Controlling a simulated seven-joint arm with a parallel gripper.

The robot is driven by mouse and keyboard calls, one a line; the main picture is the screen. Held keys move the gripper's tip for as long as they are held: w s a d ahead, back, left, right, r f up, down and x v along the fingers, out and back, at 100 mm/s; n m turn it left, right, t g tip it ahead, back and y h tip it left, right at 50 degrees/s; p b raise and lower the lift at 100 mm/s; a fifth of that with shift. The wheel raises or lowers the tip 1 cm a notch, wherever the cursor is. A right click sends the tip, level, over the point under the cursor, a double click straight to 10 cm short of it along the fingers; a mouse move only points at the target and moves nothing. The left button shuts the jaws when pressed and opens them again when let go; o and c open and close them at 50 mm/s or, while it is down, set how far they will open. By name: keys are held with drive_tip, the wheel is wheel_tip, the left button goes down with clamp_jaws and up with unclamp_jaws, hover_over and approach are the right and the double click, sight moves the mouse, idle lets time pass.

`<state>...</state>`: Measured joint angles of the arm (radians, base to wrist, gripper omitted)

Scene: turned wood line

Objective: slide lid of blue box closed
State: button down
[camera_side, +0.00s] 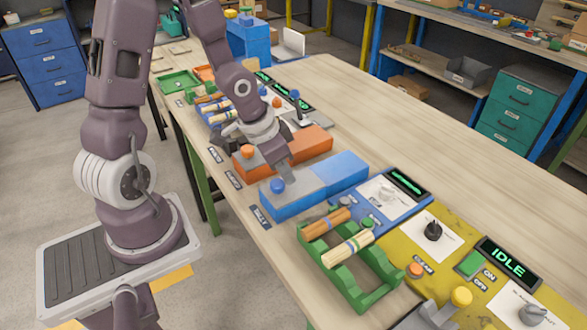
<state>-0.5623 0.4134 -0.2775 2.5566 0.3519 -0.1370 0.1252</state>
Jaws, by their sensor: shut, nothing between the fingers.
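The blue box (292,207) sits on the bench near the middle of the view, its long side running from lower left to upper right. Its left part has a grey top surface with a round blue knob (277,186) near the left end; its right part is a plain blue block (345,168). I cannot tell from this view how far the lid is open. My gripper (285,175) points down over the grey part, just behind and right of the knob. It is shut and empty. Whether it touches the lid is not clear.
A similar orange box (311,141) with an orange knob (247,151) stands just behind, close to my wrist. In front, a green rack (362,282) holds wooden turned pieces (348,249). A blue panel (398,207) lies to the right. The far right bench top is clear.

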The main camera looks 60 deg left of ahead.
sight(286, 190)
drive_tip(key=shift+s+f, duration=0.1)
drive_tip(key=shift+s, duration=0.3)
wheel_tip(286, 190, up, 10)
drive_tip(key=s+d+r+n, duration=0.1)
drive_tip(key=s+d+r, duration=0.2)
drive_tip(key=s+r, duration=0.2)
drive_tip(key=s+d+r+t, duration=0.1)
drive_tip(key=s+d+r, duration=0.2)
drive_tip(key=s, duration=0.6)
drive_tip(key=shift+d+r+n+t+y, duration=0.15)
drive_tip(key=shift+r+n+t+y, duration=0.2)
drive_tip(key=shift+r, duration=0.5)
